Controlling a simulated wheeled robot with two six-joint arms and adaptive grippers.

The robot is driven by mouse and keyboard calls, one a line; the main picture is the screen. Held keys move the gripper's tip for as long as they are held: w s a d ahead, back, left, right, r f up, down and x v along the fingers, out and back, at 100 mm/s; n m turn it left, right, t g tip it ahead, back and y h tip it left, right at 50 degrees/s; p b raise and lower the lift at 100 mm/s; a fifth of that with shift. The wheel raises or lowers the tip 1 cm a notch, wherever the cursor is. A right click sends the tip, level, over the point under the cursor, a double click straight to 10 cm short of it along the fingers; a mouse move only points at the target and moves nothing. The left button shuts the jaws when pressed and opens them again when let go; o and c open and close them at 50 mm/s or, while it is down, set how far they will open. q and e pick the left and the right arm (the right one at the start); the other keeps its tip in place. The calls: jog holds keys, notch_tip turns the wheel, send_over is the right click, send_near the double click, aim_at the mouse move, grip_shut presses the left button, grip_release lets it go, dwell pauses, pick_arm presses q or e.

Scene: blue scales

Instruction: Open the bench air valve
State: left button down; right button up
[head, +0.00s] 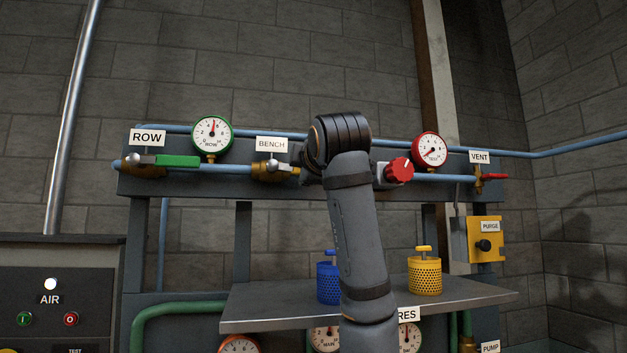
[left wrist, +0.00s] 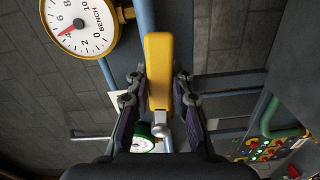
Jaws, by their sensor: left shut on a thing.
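The bench air valve (head: 268,172) sits on the blue pipe under the BENCH label (head: 271,145) in the head view. Its yellow lever handle (left wrist: 158,70) fills the middle of the left wrist view and lies roughly in line with the pipe. In the head view my left arm hides most of the gripper and much of the handle. The bench gauge (left wrist: 80,25) shows in the left wrist view with a red needle; my arm hides it in the head view. My right gripper is not in view.
The ROW valve's green handle (head: 177,161) lies along the pipe at left. A red knob (head: 399,170) and a red VENT handle (head: 495,176) are at right. Below, a grey shelf (head: 258,309) carries a blue canister (head: 328,284) and a yellow canister (head: 425,277).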

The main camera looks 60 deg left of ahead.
pick_arm(q)
jog(key=shift+r+n, duration=0.25)
jog(key=shift+n, duration=0.15)
jog(key=shift+r+n, duration=0.1)
jog(key=shift+n, duration=0.2)
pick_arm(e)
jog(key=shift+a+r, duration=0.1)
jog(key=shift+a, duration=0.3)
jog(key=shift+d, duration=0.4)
pick_arm(q)
jog(key=c, duration=1.2)
grip_release()
jog(key=shift+s+d+r, duration=0.1)
jog(key=shift+r, duration=0.05)
jog(key=shift+o, duration=0.2)
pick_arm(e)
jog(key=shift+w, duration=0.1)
